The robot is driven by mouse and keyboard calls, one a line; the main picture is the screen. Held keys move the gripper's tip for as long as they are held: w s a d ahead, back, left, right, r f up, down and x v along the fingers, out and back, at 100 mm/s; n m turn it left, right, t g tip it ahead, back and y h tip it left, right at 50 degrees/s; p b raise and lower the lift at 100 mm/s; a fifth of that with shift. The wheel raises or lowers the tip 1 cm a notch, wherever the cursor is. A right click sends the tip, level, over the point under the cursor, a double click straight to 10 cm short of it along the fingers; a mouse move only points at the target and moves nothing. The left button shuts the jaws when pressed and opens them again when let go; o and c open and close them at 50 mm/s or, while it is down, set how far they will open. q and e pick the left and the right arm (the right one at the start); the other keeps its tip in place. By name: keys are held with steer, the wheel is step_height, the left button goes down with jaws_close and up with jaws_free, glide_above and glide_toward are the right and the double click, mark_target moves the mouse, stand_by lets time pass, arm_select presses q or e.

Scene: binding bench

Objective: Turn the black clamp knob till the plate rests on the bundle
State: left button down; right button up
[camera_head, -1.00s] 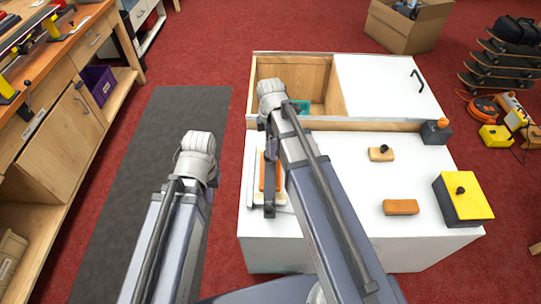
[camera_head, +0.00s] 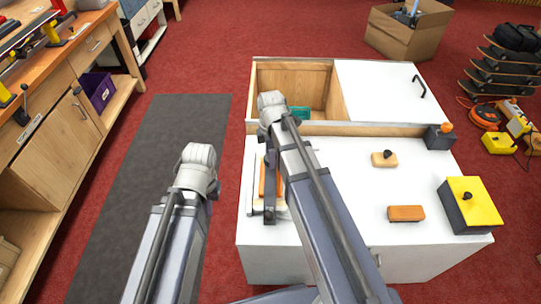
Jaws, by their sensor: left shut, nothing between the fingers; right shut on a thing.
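The press stands at the left of the white bench top, with a white base (camera_head: 252,200) and an orange-brown piece (camera_head: 263,176) lying in it, which looks like the bundle or part of it. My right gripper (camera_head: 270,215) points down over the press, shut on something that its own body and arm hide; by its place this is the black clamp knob. The plate cannot be made out, so whether it touches the bundle cannot be told. My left arm stands left of the bench, and its gripper is hidden below the bent arm.
An open wooden bay with a teal item (camera_head: 300,112) lies behind the press. To the right are a wooden block with a black knob (camera_head: 384,158), an orange-brown block (camera_head: 406,213), a yellow-topped box (camera_head: 475,205) and a dark box (camera_head: 438,137).

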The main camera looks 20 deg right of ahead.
steer(key=c, duration=0.7)
steer(key=m, duration=0.4)
steer(key=shift+m, duration=0.4)
steer(key=shift+w+m, duration=0.1)
steer(key=shift+m, duration=2.5)
steer(key=o, duration=1.4)
steer(key=shift+c, duration=0.2)
